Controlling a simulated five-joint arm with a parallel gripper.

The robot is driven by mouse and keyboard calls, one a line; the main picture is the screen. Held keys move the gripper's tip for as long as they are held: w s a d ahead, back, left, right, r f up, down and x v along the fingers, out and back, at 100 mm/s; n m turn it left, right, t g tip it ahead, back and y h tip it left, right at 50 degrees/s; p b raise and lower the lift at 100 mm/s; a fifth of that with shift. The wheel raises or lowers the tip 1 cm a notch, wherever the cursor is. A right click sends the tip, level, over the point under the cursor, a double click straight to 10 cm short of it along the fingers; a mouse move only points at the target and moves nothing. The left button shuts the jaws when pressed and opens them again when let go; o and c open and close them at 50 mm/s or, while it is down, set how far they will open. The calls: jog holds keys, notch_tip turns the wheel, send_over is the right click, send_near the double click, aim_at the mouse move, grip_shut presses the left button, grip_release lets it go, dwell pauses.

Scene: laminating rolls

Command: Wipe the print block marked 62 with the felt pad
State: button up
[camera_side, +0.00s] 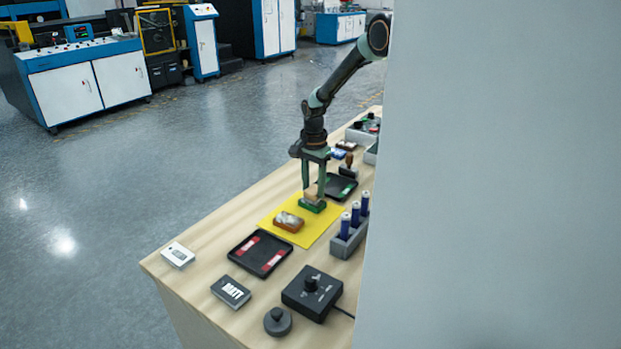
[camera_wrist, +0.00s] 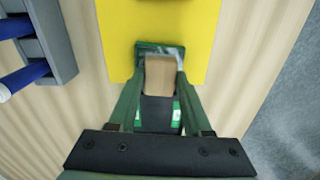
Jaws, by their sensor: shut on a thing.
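My gripper (camera_side: 313,193) points down over the yellow sheet (camera_side: 268,222), shut on a tan block-shaped pad (camera_side: 311,193), taken as the felt pad. The pad (camera_wrist: 159,74) shows between the fingertips in the wrist view. It is on or just above a green print block (camera_side: 318,207) at the sheet's far end; contact is unclear. The green block (camera_wrist: 143,48) has a greyish, shiny top, partly hidden by the pad. An orange-brown print block (camera_side: 289,226) with a smeared grey top lies nearer on the sheet. I can read no number on either block.
A grey rack (camera_side: 343,246) of blue tubes stands right of the sheet. A black tray with red marks (camera_side: 241,256) lies nearer, one with green marks (camera_side: 347,193) beyond. A MATT plate (camera_side: 231,291), knob box (camera_side: 295,291) and round weight (camera_side: 278,321) lie in front. A grey panel hides the right.

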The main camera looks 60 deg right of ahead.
jog(key=shift+s+d, duration=0.1)
jog(key=shift+d, duration=0.4)
jog(key=shift+s+a, duration=0.2)
jog(key=shift+a, duration=0.05)
jog(key=shift+w+a, duration=0.2)
jog(key=shift+a, duration=1.75)
jog(key=d, duration=0.4)
jog(key=shift+s+d, duration=0.1)
jog(key=shift+s, duration=0.1)
jog(key=shift+r, duration=4.1)
